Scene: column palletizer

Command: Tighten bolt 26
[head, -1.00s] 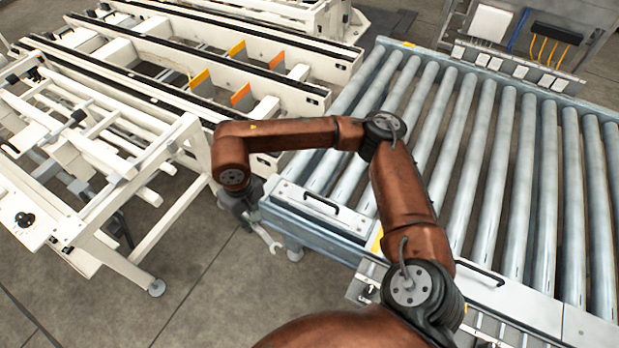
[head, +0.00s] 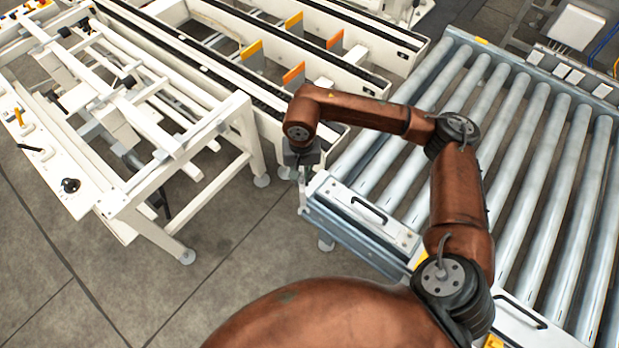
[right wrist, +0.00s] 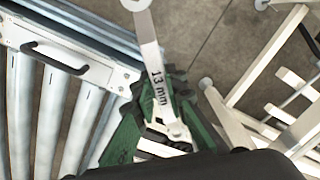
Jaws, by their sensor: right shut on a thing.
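My right gripper (head: 302,158) hangs at the near left corner of the roller conveyor (head: 345,222), pointing down. In the right wrist view its green fingers (right wrist: 165,122) are shut on a silver wrench (right wrist: 152,58) marked "13 mm". The wrench's far end reaches the top of that view, over the floor beside the conveyor. In the head view the wrench (head: 303,190) is small and hangs below the gripper, close to the conveyor's corner; I cannot tell if it touches. I cannot make out bolt 26 in either view. My left gripper is not in view.
A white frame (head: 215,125) with a side panel (head: 40,165) stands at left. White rails with orange and yellow plates (head: 293,73) lie behind the gripper. The conveyor's end cover has a black handle (head: 368,210). Grey floor (head: 220,265) is free in front.

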